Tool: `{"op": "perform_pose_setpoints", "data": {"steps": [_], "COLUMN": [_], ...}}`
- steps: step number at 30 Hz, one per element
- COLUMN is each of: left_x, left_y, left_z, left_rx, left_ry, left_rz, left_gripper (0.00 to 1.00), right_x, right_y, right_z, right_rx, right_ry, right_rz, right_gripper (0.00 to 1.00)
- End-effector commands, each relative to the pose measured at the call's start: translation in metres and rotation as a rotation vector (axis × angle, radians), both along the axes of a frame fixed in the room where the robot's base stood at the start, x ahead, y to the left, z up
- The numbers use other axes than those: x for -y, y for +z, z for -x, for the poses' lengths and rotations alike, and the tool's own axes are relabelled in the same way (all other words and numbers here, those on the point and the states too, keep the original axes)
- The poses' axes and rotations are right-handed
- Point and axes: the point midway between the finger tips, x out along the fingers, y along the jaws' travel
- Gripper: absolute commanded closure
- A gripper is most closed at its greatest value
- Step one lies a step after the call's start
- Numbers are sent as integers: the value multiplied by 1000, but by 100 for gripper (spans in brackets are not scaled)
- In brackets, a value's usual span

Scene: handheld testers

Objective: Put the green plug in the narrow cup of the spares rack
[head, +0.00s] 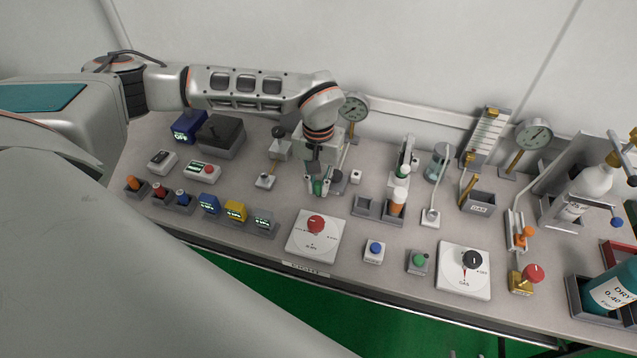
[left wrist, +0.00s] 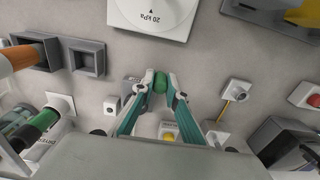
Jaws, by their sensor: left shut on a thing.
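My left gripper (head: 319,188) is shut on the green plug (left wrist: 160,82), above the bench behind the white plate with the red knob. The plug sits between the fingertips; in the head view the fingers largely cover it. A grey two-cup rack (head: 365,213) stands to the gripper's right, apart from it. Its left cup is empty and its right cup holds an orange and white bottle (head: 397,200). In the left wrist view the rack (left wrist: 101,67) is at upper left, its empty cup nearer the gripper. I cannot read a label on it. My right gripper is not in view.
The red-knob plate (head: 301,250) lies in front of the gripper. A small white box (head: 356,176) and a gauge (head: 353,107) stand beside and behind it. Several small cups with coloured plugs (head: 160,191) line the left front. Bare bench lies between gripper and rack.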

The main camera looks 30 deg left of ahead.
Motion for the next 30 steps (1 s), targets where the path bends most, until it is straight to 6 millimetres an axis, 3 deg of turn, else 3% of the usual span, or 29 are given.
{"op": "perform_pose_setpoints", "data": {"steps": [1, 2, 3, 16, 30], "left_x": [0, 0, 0, 0, 0], "left_y": [-1, 0, 0, 9, 97], "left_z": [0, 0, 0, -1, -1], "left_rx": [0, 0, 0, 3, 4], "left_ry": [0, 0, 0, -1, -1], "left_rz": [0, 0, 0, 0, -1], "left_gripper": [79, 71, 70, 70, 70], "right_x": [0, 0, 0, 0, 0], "right_y": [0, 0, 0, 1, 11], "right_z": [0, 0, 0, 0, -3], "right_rx": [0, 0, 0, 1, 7], "right_ry": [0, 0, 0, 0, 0], "right_rz": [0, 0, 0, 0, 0], "right_gripper": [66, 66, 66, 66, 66]}}
